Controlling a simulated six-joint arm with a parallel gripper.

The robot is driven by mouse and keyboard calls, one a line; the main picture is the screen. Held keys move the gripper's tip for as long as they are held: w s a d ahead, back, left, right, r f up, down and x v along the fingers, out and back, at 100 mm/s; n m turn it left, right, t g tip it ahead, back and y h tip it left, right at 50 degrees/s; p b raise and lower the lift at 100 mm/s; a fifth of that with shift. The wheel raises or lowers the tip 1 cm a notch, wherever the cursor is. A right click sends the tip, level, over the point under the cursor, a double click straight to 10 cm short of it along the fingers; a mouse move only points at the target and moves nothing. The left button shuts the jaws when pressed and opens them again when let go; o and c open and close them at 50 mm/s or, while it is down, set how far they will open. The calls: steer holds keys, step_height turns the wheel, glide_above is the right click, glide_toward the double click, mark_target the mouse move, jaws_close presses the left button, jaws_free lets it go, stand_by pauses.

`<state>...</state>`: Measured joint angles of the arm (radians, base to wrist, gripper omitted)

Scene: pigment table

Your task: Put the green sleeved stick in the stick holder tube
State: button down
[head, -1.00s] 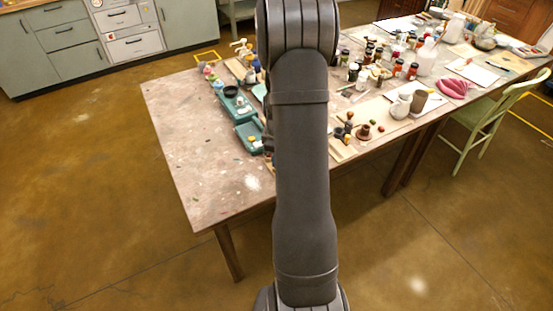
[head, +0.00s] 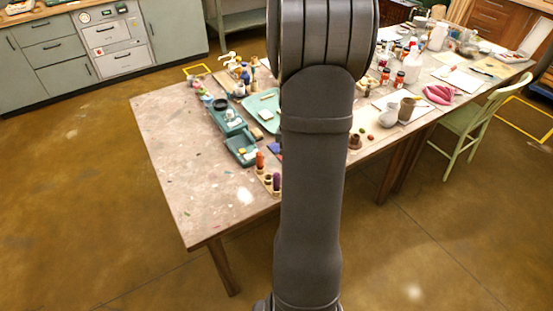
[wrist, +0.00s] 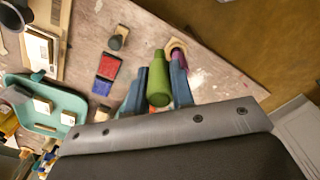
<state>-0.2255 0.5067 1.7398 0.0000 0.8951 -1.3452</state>
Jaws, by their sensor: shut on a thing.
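In the wrist view my gripper (wrist: 158,92) is shut on the green sleeved stick (wrist: 159,70), which stands out between the two bluish fingers. A pale wooden holder (wrist: 174,43) with a purple piece in it shows just beyond the right finger, partly hidden. In the head view a wooden holder (head: 266,187) with upright orange and purple sticks stands near the table's front edge, left of my arm. My gripper and the green stick are hidden behind my arm there. I cannot tell which opening is the stick holder tube.
In the wrist view a red and blue block (wrist: 107,68) and a dark cylinder (wrist: 118,38) lie left of the gripper. A teal tray (wrist: 68,103) with small blocks is further left. In the head view the table's left part (head: 190,160) is mostly clear.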

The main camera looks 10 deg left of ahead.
steer(key=w+d, duration=0.5)
steer(key=w, duration=0.4)
steer(key=w+d, duration=0.5)
steer(key=w, duration=0.4)
steer(key=shift+w+d+f, duration=0.15)
steer(key=shift+w+d, duration=0.1)
steer(key=shift+w, duration=0.05)
steer(key=shift+f, duration=0.25)
stand_by(0.6)
steer(key=shift+f, duration=0.7)
steer(key=shift+f, duration=0.2)
steer(key=shift+f, duration=0.6)
stand_by(0.3)
